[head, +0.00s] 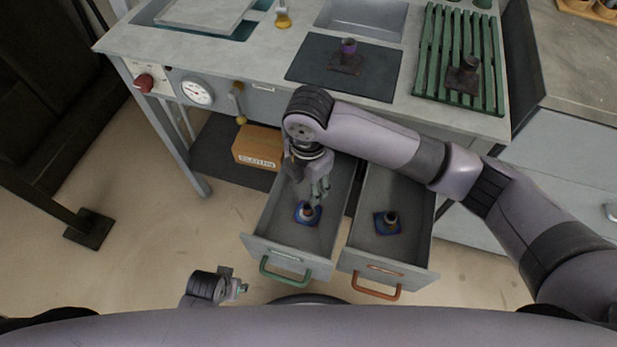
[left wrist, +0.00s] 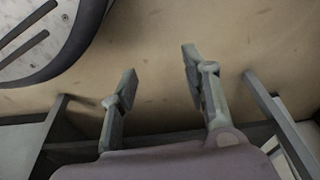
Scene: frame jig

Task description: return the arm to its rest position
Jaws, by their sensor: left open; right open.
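My right arm reaches in from the right of the head view and bends down over the left open drawer. Its gripper (head: 316,196) is open, pointing down at a small part on a blue square base (head: 308,213) lying in that drawer. Whether the fingers touch the part cannot be told. My left gripper (head: 240,289) shows small at the lower left of the head view, in front of the drawers. In the left wrist view its two fingers (left wrist: 158,78) are apart with only bare floor between them.
The left drawer (head: 262,241) has a green handle; the right drawer (head: 419,258), orange-handled, holds another blue-based part (head: 388,222). Both stick out from the workbench (head: 270,55). A dark mat (head: 310,62) and green rack (head: 431,50) lie on top. An orange box (head: 258,144) sits below.

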